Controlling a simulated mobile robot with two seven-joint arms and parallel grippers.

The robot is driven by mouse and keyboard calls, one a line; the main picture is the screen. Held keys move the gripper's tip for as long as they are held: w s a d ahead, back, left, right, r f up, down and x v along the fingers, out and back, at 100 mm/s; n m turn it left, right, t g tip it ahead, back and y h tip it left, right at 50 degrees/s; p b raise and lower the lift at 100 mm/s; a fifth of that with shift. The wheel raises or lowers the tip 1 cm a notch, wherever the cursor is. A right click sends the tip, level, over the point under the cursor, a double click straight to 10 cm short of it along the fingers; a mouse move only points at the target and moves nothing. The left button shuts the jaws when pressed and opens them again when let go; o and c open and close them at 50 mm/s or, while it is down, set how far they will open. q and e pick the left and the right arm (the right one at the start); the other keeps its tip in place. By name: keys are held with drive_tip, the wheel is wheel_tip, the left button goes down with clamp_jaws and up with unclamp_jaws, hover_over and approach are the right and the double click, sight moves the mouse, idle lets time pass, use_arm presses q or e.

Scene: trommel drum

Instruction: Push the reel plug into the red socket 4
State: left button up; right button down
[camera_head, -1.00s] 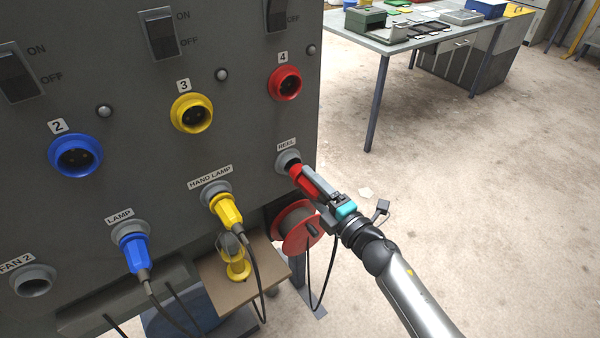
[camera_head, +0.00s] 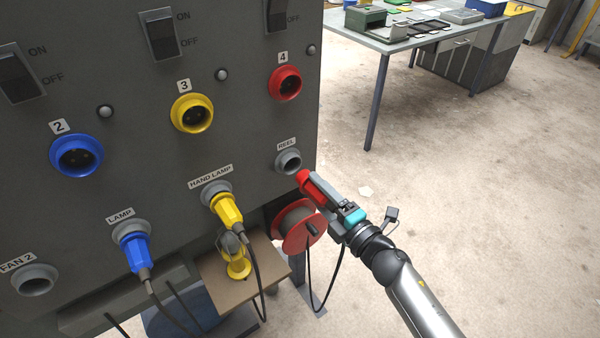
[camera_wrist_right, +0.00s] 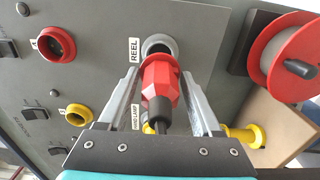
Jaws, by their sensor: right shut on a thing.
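The red reel plug (camera_head: 305,180) is held by my right gripper (camera_head: 322,190), which is shut on it. The plug is clear of the grey REEL holder (camera_head: 288,161), just to its lower right in the head view. In the right wrist view the red plug (camera_wrist_right: 160,88) sits between the two fingers of my right gripper (camera_wrist_right: 160,100), with the grey holder (camera_wrist_right: 158,46) beyond it. The red socket 4 (camera_head: 285,83) is empty on the panel, above the REEL holder. It also shows in the right wrist view (camera_wrist_right: 56,44). My left gripper is not in view.
The panel also has a blue socket 2 (camera_head: 76,155) and a yellow socket 3 (camera_head: 191,113). A blue plug (camera_head: 136,251) and a yellow plug (camera_head: 226,210) sit in lower holders. A red cable reel (camera_head: 300,229) stands below. The floor at right is open.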

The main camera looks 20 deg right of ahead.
sight(336, 210)
drive_tip(key=shift+s, duration=0.1)
drive_tip(key=shift+v, duration=2.4)
drive_tip(key=w+r+p, duration=0.2)
drive_tip(key=r+p, duration=0.7)
drive_tip(key=r, duration=0.1)
drive_tip(key=w+a+r+p, duration=0.1)
drive_tip(key=r+p, duration=0.7)
drive_tip(key=r, duration=0.2)
drive_tip(key=shift+w+p, duration=0.35)
drive_tip(key=shift+w, duration=0.05)
drive_tip(key=shift+a, duration=0.15)
drive_tip(key=shift+b+x, duration=0.35)
drive_tip(key=shift+x, duration=2.5)
drive_tip(key=shift+w+a, duration=0.2)
drive_tip(key=shift+w, duration=0.25)
